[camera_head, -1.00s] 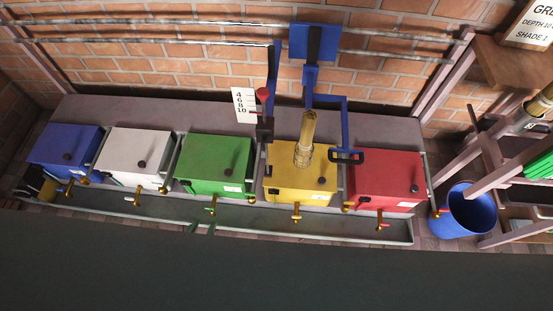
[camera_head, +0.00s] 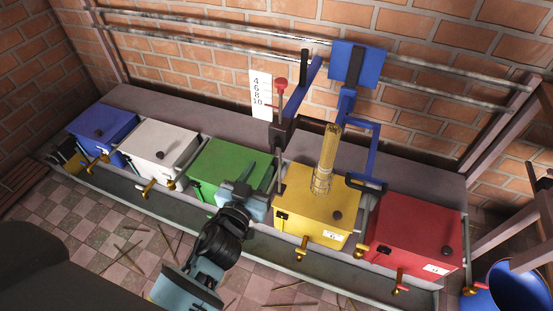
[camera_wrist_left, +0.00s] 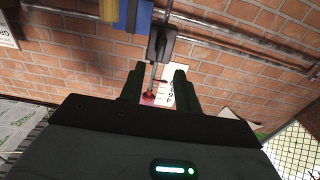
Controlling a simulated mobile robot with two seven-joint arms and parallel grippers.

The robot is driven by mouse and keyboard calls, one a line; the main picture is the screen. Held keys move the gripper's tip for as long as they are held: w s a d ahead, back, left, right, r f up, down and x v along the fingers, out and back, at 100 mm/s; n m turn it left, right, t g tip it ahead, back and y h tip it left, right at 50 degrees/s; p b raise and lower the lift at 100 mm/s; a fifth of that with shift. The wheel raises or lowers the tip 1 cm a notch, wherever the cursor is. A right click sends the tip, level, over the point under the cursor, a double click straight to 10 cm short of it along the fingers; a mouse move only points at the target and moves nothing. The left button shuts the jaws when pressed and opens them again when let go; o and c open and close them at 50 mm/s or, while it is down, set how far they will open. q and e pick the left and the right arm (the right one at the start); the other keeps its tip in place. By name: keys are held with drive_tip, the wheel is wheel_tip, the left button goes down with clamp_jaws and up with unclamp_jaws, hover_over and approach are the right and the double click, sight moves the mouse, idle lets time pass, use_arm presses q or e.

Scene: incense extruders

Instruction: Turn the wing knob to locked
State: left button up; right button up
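My left gripper (camera_head: 240,180) is in front of and above the green box (camera_head: 205,163) in the head view. Its two fingers are apart with nothing held between them; they also show in the left wrist view (camera_wrist_left: 158,88). A red knob (camera_head: 280,84) stands on a dark upright post beside a white number card (camera_head: 261,95). In the left wrist view the red knob (camera_wrist_left: 148,98) shows beyond the gap between the fingers, apart from them. Brass fittings with handles (camera_head: 302,249) sit along the fronts of the boxes. I cannot tell which part is the wing knob. My right gripper is out of view.
Blue (camera_head: 102,121), white (camera_head: 160,143), yellow (camera_head: 312,205) and red (camera_head: 415,232) boxes stand in the row. A blue bucket (camera_head: 520,288) is at right. Metal rails run along the brick wall.

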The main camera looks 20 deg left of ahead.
sight(272, 148)
use_arm(q)
drive_tip(key=shift+w+b, duration=0.3)
drive_tip(key=shift+w, duration=3.65)
clamp_jaws()
